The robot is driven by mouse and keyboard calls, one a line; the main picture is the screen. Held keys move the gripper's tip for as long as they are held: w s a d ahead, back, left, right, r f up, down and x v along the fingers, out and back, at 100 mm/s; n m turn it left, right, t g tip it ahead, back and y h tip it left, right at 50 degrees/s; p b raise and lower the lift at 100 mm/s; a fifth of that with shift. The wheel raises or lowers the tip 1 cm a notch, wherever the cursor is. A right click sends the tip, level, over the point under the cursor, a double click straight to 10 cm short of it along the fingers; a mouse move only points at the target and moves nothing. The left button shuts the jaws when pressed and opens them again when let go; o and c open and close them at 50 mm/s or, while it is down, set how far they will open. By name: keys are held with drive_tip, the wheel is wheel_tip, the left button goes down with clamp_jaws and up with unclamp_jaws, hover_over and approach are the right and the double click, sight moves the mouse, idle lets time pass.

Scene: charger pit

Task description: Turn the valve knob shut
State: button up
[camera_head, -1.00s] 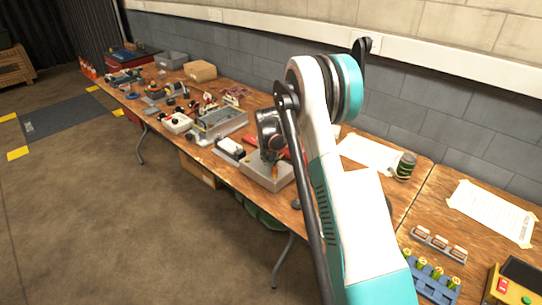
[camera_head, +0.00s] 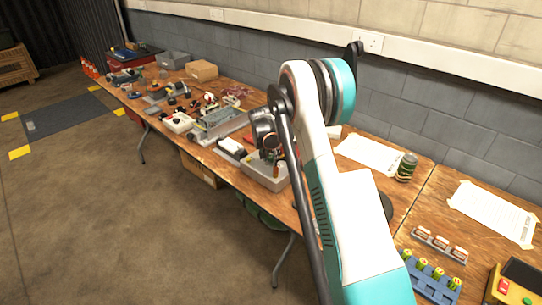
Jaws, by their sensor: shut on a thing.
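A pale grey box-shaped valve block (camera_head: 262,180) sits at the front edge of the workbench, left of my arm. My gripper (camera_head: 271,157) is dark and small in this view, low over the top of the block. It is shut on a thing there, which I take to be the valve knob. The knob is mostly hidden by the fingers and wrist, so its angle cannot be read. A small orange-brown bit shows beside the fingers, but I cannot tell what it belongs to.
My arm covers the bench right of the block. A white-and-black device (camera_head: 231,148) and a long grey fixture (camera_head: 220,122) stand close on the left. A can (camera_head: 406,167) and a blue rack (camera_head: 431,279) stand on the right. The floor in front is clear.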

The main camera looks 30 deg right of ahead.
drive_tip(key=o, duration=1.1)
drive_tip(key=v, duration=1.2)
